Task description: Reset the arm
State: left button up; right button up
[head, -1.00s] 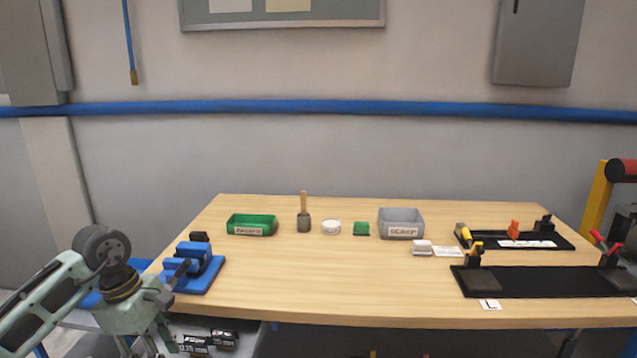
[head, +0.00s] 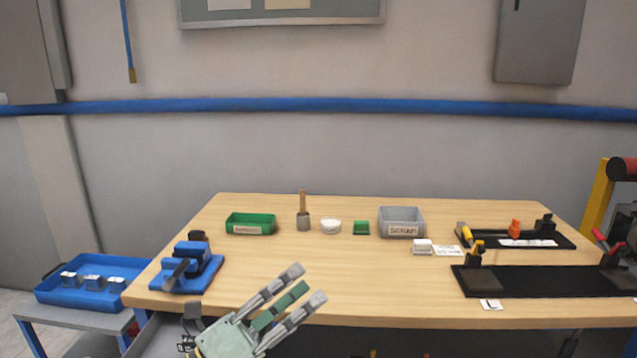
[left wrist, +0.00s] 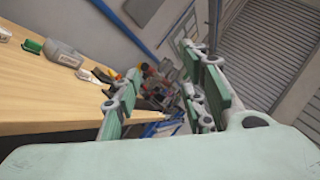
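My left gripper (head: 303,287) is in front of the table's front edge, low in the middle of the head view, with its fingers pointing up and to the right. In the left wrist view its fingers (left wrist: 160,98) stand apart with nothing between them, so it is open and empty. The wrist view looks sideways along the wooden table (head: 370,285). My right gripper is in neither view.
A blue fixture (head: 190,270) stands at the table's left. A green bin (head: 251,224), a mallet (head: 303,215) and a grey scrap bin (head: 401,222) are behind. Black fixtures (head: 550,281) fill the right. A blue tray (head: 60,293) stands left. The table's middle is clear.

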pick_arm(q)
jog(key=w+a+f+n+t+y, duration=0.1)
jog(key=a+f+n+t+y, duration=0.2)
jog(key=a+n+y, duration=0.55)
jog(key=w+a+f+n+t+y, duration=0.1)
jog(key=a+f+n+t+y, duration=0.3)
jog(key=n, duration=0.7)
jog(key=s+a+f+n+g+y, duration=0.4)
jog(key=f+n+g+y, duration=0.15)
jog(key=f+n, duration=0.35)
jog(key=s+f+n+g, duration=0.3)
jog(key=s+f+g, duration=0.3)
jog(key=s+f, duration=0.5)
jog(key=s+f+n+g, duration=0.4)
jog(key=s+f+g, duration=0.3)
jog(key=s, duration=0.8)
notch_tip(320, 180, down, 26)
jog(key=s+a+f, duration=0.3)
jog(key=s+f, duration=1.4)
jog(key=shift+s+a+m+g, duration=0.2)
jog(key=shift+s+m+g, duration=0.15)
jog(key=shift+g, duration=0.1)
